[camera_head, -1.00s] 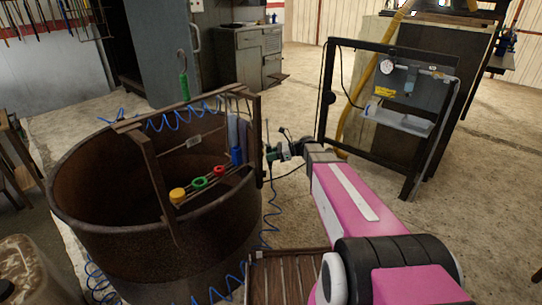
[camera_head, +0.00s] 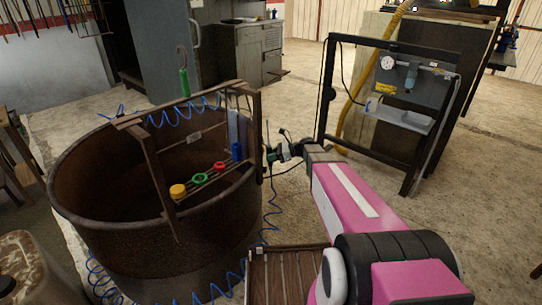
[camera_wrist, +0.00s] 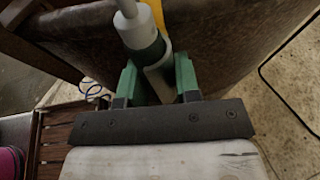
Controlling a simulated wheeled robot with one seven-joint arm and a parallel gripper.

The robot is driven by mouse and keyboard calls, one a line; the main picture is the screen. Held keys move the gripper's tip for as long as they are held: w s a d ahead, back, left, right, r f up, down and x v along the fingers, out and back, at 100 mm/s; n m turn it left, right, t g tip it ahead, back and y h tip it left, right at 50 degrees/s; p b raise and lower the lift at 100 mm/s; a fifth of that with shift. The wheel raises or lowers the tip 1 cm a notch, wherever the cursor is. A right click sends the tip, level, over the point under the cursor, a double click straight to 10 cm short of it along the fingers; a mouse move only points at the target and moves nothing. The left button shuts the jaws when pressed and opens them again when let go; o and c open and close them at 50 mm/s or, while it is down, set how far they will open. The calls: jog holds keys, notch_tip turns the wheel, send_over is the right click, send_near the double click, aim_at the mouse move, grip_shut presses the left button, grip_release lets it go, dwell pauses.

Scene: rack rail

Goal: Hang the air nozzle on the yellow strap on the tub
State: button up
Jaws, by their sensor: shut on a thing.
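My gripper (camera_wrist: 158,82) has green fingers and is shut on the air nozzle (camera_wrist: 143,36), a pale grey and green piece between them. The nozzle points up the wrist view, toward the brown tub wall (camera_wrist: 210,28). A bit of yellow strap (camera_wrist: 158,14) shows just behind the nozzle against the tub; I cannot tell whether they touch. In the head view my gripper (camera_head: 283,153) is just right of the rusty tub (camera_head: 100,235), beside its wooden frame (camera_head: 258,140). The strap is hidden there, and the nozzle is too small to make out.
A rail with yellow, green and red rings (camera_head: 205,178) crosses the tub's frame. A blue coiled hose (camera_head: 215,292) lies around the tub. A slatted wooden stand (camera_head: 288,272) is in front. A black-framed panel (camera_head: 405,90) stands at right, with open floor between.

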jog(key=shift+f, duration=0.2)
jog(key=shift+f, duration=0.35)
jog(key=shift+f, duration=0.15)
jog(key=o, duration=0.8)
jog(key=shift+c, duration=0.2)
jog(key=shift+d, duration=0.1)
